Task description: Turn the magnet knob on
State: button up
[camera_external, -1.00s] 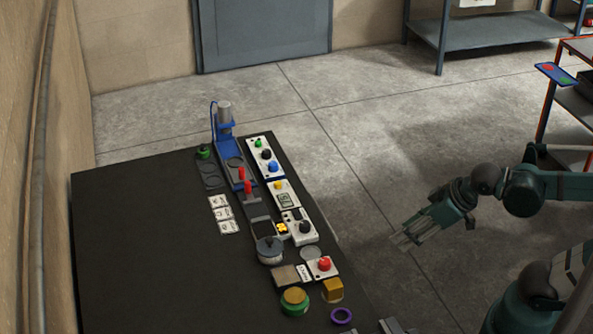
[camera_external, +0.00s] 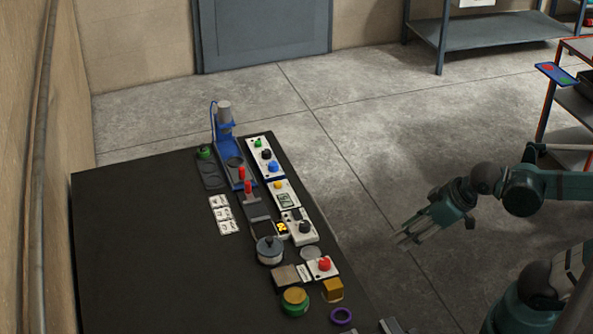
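Several control panels stand along the right side of the black table, and I cannot read which knob is the magnet knob. A white panel (camera_external: 301,236) carries a black knob (camera_external: 304,227) and another dark part behind it. A longer white panel (camera_external: 257,142) farther back carries a green button (camera_external: 258,142), a black knob (camera_external: 266,154) and a blue knob (camera_external: 272,167). My gripper (camera_external: 405,239) is off the table's right side, beyond its edge, pointing toward the panels. Its fingers look apart and hold nothing. It touches nothing on the table.
A blue press (camera_external: 228,125) stands at the far end of the table. A grey pot-like part (camera_external: 269,250), a red-button box (camera_external: 323,267), a green-and-yellow round part (camera_external: 295,301) and a purple ring (camera_external: 342,316) lie nearer. The left side of the black table (camera_external: 140,240) is clear.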

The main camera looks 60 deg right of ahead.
jog(key=shift+w+r+n+p, duration=0.5)
jog(key=shift+w+r+p, duration=0.25)
jog(key=shift+w+p, duration=0.15)
jog(key=n+g+p, duration=0.6)
jog(key=n+p, duration=0.4)
jog(key=p, duration=0.7)
send_over(325, 261)
jog(key=shift+s+a+f, duration=0.1)
jog(key=shift+f, duration=0.9)
jog(key=shift+s+a+f, duration=0.1)
jog(key=shift+f, duration=1)
jog(key=shift+f, duration=0.1)
jog(key=shift+w+d+f, duration=0.1)
jog(key=shift+f, duration=1.8)
jog(key=shift+w+d+f, duration=0.1)
jog(key=shift+f, duration=1.75)
jog(key=shift+c, duration=0.7)
